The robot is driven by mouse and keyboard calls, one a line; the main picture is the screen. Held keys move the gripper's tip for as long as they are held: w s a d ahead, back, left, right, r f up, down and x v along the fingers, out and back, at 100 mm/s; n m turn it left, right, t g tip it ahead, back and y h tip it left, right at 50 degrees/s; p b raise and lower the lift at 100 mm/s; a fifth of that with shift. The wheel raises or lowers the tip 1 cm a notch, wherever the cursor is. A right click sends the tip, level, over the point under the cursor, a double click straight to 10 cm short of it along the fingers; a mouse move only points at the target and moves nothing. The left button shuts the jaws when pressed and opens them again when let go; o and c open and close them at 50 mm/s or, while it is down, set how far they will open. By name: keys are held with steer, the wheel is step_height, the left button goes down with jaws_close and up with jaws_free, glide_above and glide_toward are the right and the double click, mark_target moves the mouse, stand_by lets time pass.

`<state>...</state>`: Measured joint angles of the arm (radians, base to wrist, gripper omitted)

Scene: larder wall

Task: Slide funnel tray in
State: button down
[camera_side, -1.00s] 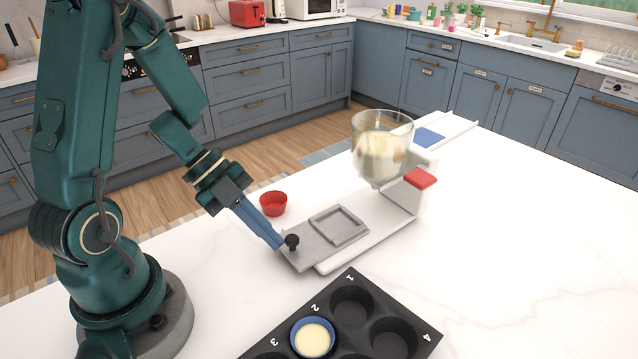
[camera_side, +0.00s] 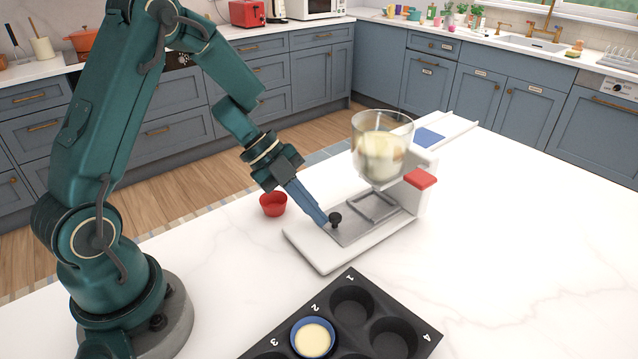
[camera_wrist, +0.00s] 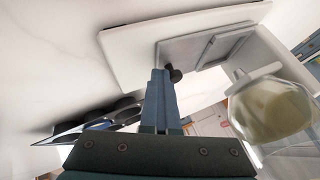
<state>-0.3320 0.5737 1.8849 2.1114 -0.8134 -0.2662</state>
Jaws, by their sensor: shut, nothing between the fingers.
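The funnel tray (camera_side: 362,222) is a grey metal slide with a square raised frame and a black knob (camera_side: 336,218) at its near end. It lies on the white base (camera_side: 325,252), its far part under the clear funnel (camera_side: 383,150), which holds a pale yellow batter. My gripper (camera_side: 328,222) is shut and empty, its fingertips against or right beside the knob. In the wrist view the shut fingers (camera_wrist: 158,80) are close beside the knob (camera_wrist: 174,74), with the tray (camera_wrist: 190,52) beyond; I cannot tell whether they touch.
A red cup (camera_side: 273,204) stands on the counter just left of the base. A dark muffin tin (camera_side: 368,318) lies in front, with a blue cup (camera_side: 312,338) of batter in one hollow. A red block (camera_side: 420,179) sits on the funnel stand. The counter on the right is clear.

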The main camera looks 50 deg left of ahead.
steer(key=shift+w+r, duration=0.1)
steer(key=shift+w, duration=0.15)
steer(key=s, duration=0.1)
steer(key=s+a, duration=0.1)
steer(key=s, duration=0.1)
steer(key=s+f, duration=0.1)
steer(key=shift+s+a, duration=0.2)
steer(key=shift+s, duration=0.05)
steer(key=v, duration=1)
steer(key=w+d+r+n+t+y, duration=0.1)
steer(key=w+d+r+n+t, duration=0.1)
steer(key=w+r+t, duration=0.3)
steer(key=w+d+r+n+t+y, duration=0.1)
steer(key=d+r+n+t+y, duration=0.15)
steer(key=r, duration=0.45)
steer(key=w+d+r+n+t+y, duration=0.1)
steer(key=w+d+r+n+t, duration=0.2)
steer(key=r, duration=0.4)
steer(key=s+d+f+n+g+y, duration=0.2)
steer(key=s+f+n+g, duration=0.7)
steer(key=s, duration=0.7)
step_height(320, 180, down, 4)
steer(key=n, duration=0.3)
steer(key=shift+s+n, duration=0.3)
steer(key=shift+n, duration=0.05)
